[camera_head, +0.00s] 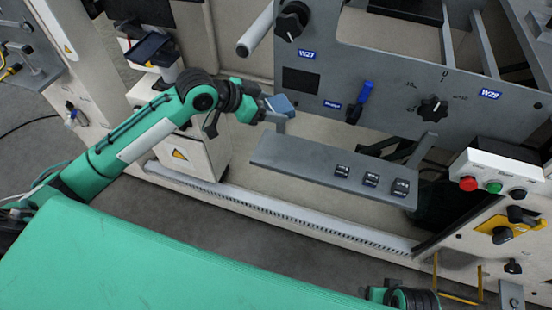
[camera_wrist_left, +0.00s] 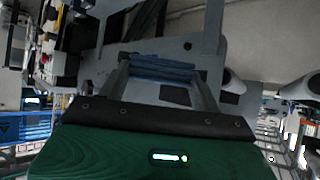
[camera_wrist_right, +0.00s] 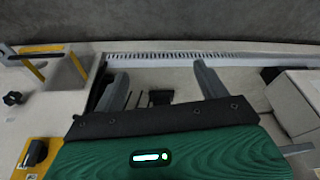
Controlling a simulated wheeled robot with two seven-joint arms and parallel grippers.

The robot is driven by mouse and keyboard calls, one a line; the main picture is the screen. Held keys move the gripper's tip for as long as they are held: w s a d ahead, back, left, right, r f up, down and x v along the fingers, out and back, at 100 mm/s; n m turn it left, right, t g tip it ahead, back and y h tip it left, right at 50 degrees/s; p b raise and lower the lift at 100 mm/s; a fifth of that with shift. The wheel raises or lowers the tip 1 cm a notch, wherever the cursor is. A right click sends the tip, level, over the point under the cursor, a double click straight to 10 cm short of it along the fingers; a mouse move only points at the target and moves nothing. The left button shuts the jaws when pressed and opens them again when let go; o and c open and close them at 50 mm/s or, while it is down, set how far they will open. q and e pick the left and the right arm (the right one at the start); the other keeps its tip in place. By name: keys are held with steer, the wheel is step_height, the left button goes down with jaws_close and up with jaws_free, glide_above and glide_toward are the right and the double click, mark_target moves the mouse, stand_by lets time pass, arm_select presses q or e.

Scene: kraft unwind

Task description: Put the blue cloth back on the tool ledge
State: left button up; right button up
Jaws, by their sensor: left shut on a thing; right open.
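The blue cloth (camera_head: 281,104) is a small folded grey-blue piece. My left gripper (camera_head: 279,114) is shut on it and holds it up near the left end of the grey tool ledge (camera_head: 300,163). In the left wrist view the cloth (camera_wrist_left: 160,68) lies between the two fingers. The ledge is a flat grey shelf below the machine's panel, with its left part bare. My right gripper (camera_wrist_right: 160,82) is open and empty, over pale floor or machine base in the right wrist view; in the head view only part of the right arm shows at the bottom.
Three small black items (camera_head: 371,180) sit on the ledge's right part. A button box (camera_head: 496,175) with red and green buttons is at the right. A pale box (camera_head: 190,150) stands left of the ledge.

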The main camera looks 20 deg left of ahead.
mark_target(271, 159)
arm_select(q)
step_height(271, 159, down, 19)
steer(key=b, duration=0.2)
steer(key=shift+r+b, duration=0.2)
steer(key=shift+b, duration=0.15)
steer(key=shift+f, duration=0.25)
arm_select(e)
steer(key=v, duration=0.6)
steer(key=shift+w+r+t, duration=0.25)
steer(key=shift+r+t, duration=0.15)
arm_select(q)
steer(key=shift+f, duration=0.15)
steer(key=o, duration=1.1)
steer(key=shift+c, duration=0.2)
